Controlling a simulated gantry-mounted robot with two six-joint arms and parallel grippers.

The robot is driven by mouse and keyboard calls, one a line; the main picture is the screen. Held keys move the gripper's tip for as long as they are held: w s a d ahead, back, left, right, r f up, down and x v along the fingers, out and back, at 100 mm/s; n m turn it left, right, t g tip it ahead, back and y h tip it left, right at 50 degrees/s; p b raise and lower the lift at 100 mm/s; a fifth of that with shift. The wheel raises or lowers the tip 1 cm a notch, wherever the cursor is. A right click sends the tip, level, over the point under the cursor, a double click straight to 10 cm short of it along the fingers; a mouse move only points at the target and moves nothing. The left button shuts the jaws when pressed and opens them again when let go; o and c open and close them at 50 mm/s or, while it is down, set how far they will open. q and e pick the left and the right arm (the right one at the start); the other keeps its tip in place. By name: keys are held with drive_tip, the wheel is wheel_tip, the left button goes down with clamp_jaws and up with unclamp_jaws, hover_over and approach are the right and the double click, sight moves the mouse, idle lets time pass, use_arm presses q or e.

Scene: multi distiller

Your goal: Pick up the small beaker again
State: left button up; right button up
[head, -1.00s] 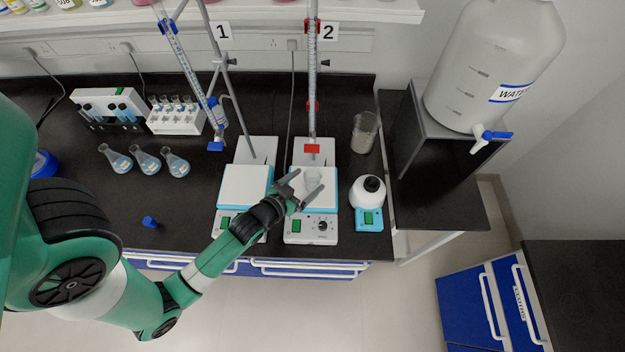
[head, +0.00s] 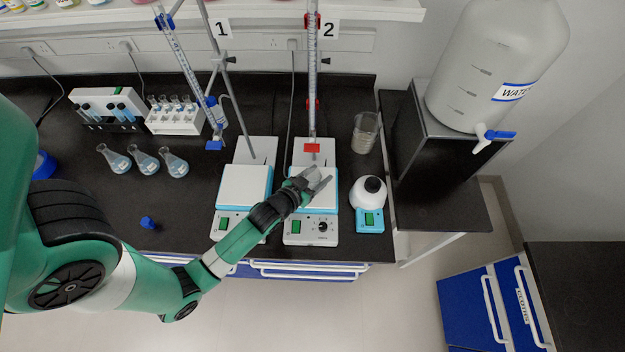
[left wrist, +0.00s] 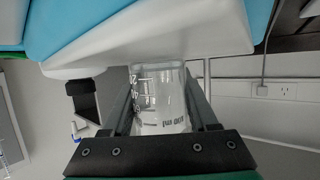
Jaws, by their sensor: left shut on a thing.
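The small beaker (left wrist: 160,98) is clear glass with white graduation marks. In the left wrist view it sits between the two fingers of my left gripper, which are shut on its sides. In the head view my left gripper (head: 314,182) is over the white plate of the stirrer under burette 2 (head: 322,202). The beaker (head: 310,175) shows only faintly there, partly hidden by the fingers. I cannot tell whether its base touches the plate. My right gripper is not in view.
Burette 2 (head: 313,70) stands just behind the gripper, with its red tap (head: 312,148) close above. A second stirrer (head: 245,186) is to the left. A white round device (head: 369,192) and a larger beaker (head: 365,132) stand to the right.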

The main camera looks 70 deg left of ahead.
sight(313, 182)
use_arm(q)
clamp_jaws()
drive_tip(key=shift+r+p, duration=0.4)
drive_tip(key=shift+r, duration=0.4)
drive_tip(key=s+d+r, duration=0.1)
drive_tip(key=r, duration=0.1)
drive_tip(key=s+d+r+p, duration=0.1)
drive_tip(key=r, duration=0.2)
drive_tip(key=d+r+p, duration=0.1)
drive_tip(key=r, duration=0.1)
drive_tip(key=shift+s+d+r, duration=0.15)
drive_tip(key=shift+s+d, duration=0.2)
drive_tip(key=shift+s, duration=0.05)
drive_tip(key=s+d+r+p, duration=0.2)
drive_tip(key=s+d+r, duration=0.2)
drive_tip(key=s+d, duration=0.2)
drive_tip(key=shift+d, duration=0.65)
